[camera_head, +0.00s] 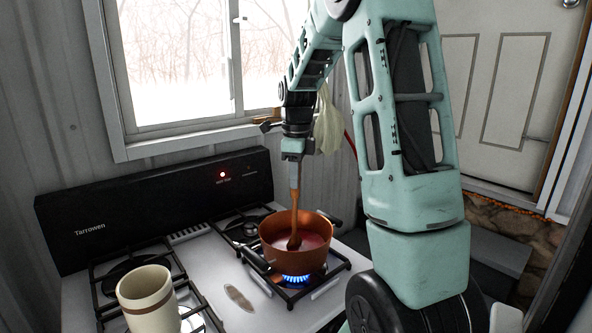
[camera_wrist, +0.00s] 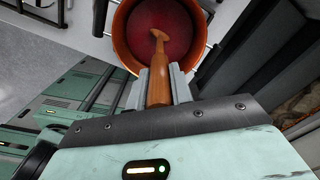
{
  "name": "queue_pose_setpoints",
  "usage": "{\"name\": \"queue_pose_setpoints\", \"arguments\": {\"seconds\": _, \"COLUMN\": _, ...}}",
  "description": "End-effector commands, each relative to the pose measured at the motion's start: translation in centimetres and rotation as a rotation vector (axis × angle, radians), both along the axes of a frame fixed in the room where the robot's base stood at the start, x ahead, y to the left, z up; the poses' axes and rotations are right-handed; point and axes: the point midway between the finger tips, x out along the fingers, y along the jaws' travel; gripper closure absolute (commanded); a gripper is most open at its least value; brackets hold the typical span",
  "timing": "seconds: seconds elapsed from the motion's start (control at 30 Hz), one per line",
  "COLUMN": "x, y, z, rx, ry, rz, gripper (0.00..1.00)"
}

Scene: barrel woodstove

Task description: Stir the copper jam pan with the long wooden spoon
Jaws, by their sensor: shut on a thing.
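The copper jam pan (camera_head: 283,258) sits on a lit front burner of the stove, with dark red jam (camera_head: 308,241) inside. It also shows in the wrist view (camera_wrist: 124,40). My gripper (camera_head: 292,158) is above the pan, shut on the long wooden spoon (camera_head: 295,205). The spoon is nearly upright, with its lower end inside the pan at the jam. In the wrist view the spoon (camera_wrist: 158,75) runs from between the fingers (camera_wrist: 160,88) into the pan. The upper end of the handle is hidden by the gripper.
The blue flame (camera_head: 295,281) burns under the pan. A cream cup-like container (camera_head: 148,300) with a brown band stands at the stove's front left. A small spoon rest-like piece (camera_head: 238,297) lies on the stovetop. The black back panel (camera_head: 150,205) and window are behind.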

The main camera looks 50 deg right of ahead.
Motion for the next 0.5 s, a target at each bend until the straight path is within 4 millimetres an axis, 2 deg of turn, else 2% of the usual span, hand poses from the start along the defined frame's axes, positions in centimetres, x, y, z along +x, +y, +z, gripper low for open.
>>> {"name": "queue_pose_setpoints", "arguments": {"seconds": 0.03, "x": 0.0, "y": -0.1, "z": 0.8, "rx": 0.006, "ry": 0.002, "rz": 0.0, "gripper": 1.0}}
{"name": "queue_pose_setpoints", "arguments": {"seconds": 0.5, "x": 0.2, "y": -1.3, "z": 0.7, "rx": 0.02, "ry": -0.006, "rz": 0.002, "gripper": 1.0}}
